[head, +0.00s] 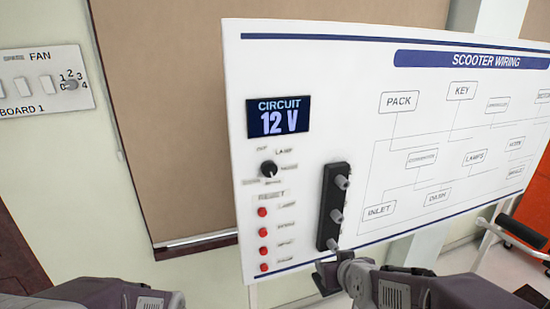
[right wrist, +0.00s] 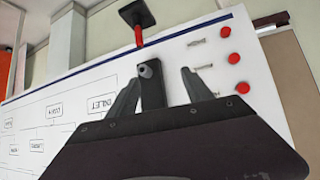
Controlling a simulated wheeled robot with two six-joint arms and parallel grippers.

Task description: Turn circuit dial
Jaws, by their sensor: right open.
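The circuit dial (head: 268,169) is a small round black knob on the white wiring board (head: 300,60), below the circuit display (head: 278,117), which reads 12 V. Small labels surround the dial; its exact pointer setting is too small to tell. My right gripper (right wrist: 163,77) is open and empty. In the right wrist view its fingers stand around the lower end of a black strip with grey knobs (right wrist: 152,92); I cannot tell whether they touch it. In the head view this strip (head: 331,205) is right of the dial, and my right arm lies below it. My left gripper's fingers are out of view.
Several red reset buttons (head: 262,212) line up below the dial. In the right wrist view a black plate on a red stem (right wrist: 138,35) sits near the board's lower edge. A fan panel (head: 42,82) is on the left wall. A bare tan board (head: 165,120) stands behind.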

